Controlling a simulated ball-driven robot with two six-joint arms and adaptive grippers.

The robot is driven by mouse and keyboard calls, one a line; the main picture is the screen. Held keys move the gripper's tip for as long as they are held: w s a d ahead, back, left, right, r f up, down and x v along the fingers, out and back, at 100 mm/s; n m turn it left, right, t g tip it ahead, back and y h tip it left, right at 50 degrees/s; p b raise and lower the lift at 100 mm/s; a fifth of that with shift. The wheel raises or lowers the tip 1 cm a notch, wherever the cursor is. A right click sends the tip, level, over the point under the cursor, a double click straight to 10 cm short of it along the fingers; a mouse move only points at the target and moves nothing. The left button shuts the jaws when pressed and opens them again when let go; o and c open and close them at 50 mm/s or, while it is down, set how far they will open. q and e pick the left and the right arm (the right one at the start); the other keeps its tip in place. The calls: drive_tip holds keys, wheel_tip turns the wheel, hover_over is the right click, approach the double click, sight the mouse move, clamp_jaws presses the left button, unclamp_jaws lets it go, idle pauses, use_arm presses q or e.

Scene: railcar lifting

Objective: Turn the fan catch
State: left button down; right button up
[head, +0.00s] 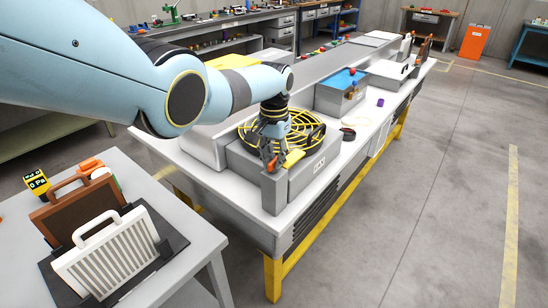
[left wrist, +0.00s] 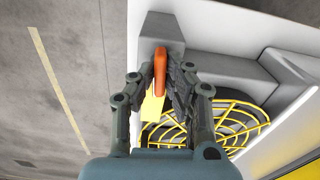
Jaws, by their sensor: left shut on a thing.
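The fan catch shows in the left wrist view as an orange lever (left wrist: 160,70) beside a yellow piece (left wrist: 152,106). It sits at the corner of a grey fan housing (head: 309,174). A round yellow fan guard (head: 309,127) is set in the housing and also shows in the left wrist view (left wrist: 232,122). My left gripper (head: 270,160) reaches down over the housing's near corner. Its fingers are closed on the orange lever, one on each side, and hide part of it. My right gripper is in neither view.
The housing stands on a long white bench (head: 240,209) with yellow legs. Further along are a blue-topped box (head: 345,79) and a white case (head: 389,74). A side table at lower left holds a white slatted panel (head: 108,254) and a brown frame (head: 75,211). Floor at right is clear.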

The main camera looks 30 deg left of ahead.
sight(274, 159)
use_arm(q)
drive_tip(key=shift+m, duration=0.5)
drive_tip(key=c, duration=1.4)
unclamp_jaws()
drive_tip(key=shift+o, duration=0.2)
drive_tip(key=shift+w+r, duration=0.1)
drive_tip(key=shift+r, duration=0.4)
wheel_tip(274, 159, up, 11)
